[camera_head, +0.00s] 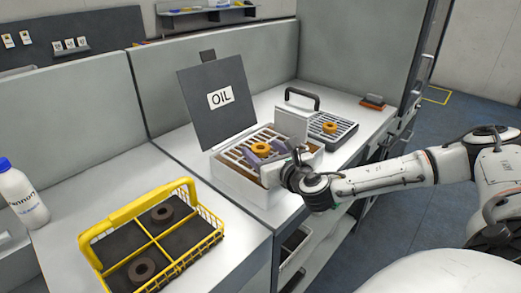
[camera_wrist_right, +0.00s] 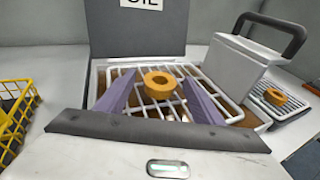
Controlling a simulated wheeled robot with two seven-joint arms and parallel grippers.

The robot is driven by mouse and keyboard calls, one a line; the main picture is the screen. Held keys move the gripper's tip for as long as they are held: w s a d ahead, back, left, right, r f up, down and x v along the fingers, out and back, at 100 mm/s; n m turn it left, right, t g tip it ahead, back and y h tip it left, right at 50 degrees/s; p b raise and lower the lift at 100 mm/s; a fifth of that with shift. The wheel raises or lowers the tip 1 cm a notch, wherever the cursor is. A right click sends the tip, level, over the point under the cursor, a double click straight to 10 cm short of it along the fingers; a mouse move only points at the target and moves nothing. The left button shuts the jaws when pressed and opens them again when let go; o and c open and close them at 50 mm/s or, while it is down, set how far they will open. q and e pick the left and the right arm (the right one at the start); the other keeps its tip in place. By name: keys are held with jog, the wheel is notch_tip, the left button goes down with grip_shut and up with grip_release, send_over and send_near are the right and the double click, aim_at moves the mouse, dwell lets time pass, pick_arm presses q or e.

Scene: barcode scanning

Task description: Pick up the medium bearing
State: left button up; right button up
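An orange ring bearing (camera_head: 261,148) lies on the white wire rack in the open oil box (camera_head: 236,182); it also shows in the wrist view (camera_wrist_right: 159,84). My right gripper (camera_head: 263,153) is over this rack, its two purple fingers spread on either side of the bearing. In the wrist view, gaps show between the fingers (camera_wrist_right: 158,92) and the ring, so nothing is gripped. Another orange bearing (camera_head: 330,127) lies on a grey grid tray to the right. Two dark bearings (camera_head: 162,215) (camera_head: 141,270) sit in the yellow basket. My left gripper is out of view.
The yellow wire basket (camera_head: 122,211) stands on the front left table, beside a white bottle (camera_head: 22,196). The box's dark lid (camera_head: 218,103), marked OIL, stands raised behind the rack.

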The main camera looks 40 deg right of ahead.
jog(key=c, duration=1.1)
jog(key=shift+r, duration=0.15)
jog(key=shift+c, duration=0.5)
